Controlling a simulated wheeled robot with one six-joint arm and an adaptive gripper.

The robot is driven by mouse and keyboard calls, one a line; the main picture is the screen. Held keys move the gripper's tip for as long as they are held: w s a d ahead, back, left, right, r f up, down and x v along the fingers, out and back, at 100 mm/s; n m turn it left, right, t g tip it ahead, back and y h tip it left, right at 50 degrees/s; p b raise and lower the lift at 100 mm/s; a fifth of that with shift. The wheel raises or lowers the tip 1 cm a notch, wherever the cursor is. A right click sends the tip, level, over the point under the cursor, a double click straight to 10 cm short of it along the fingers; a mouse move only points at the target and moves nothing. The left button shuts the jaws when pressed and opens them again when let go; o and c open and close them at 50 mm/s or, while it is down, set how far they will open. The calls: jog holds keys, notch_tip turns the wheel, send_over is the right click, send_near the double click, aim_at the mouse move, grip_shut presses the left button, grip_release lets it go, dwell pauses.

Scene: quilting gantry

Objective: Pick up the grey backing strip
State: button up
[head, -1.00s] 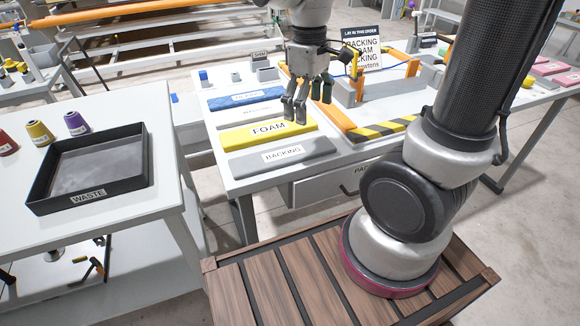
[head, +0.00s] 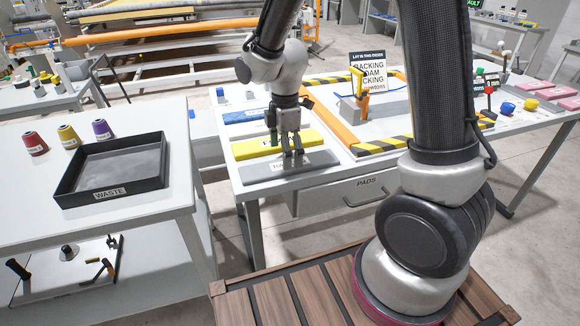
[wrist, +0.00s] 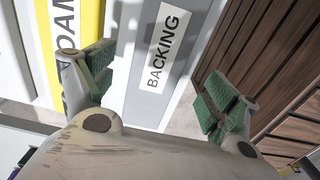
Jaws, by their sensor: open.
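The grey backing strip (head: 262,171) lies flat at the near left edge of the white table in the head view. In the wrist view the backing strip (wrist: 187,60) shows its white BACKING label between my fingers. My gripper (head: 290,157) is above the strip with its fingers pointing down, and it hides part of the label. In the wrist view my gripper (wrist: 160,85) is open, with green pads on either side of the strip and nothing between them. I cannot tell how far above the strip the fingertips are.
The yellow foam strip (head: 255,149) lies just behind the backing strip, with a blue strip (head: 245,116) farther back. A black-and-yellow striped frame (head: 380,147) with orange sides is to the right. The black waste tray (head: 70,189) stands on the left table.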

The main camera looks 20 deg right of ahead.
notch_tip(320, 180, down, 3)
jog(key=shift+w+f, duration=0.1)
jog(key=shift+f, duration=0.05)
jog(key=c, duration=1.1)
notch_tip(320, 180, up, 10)
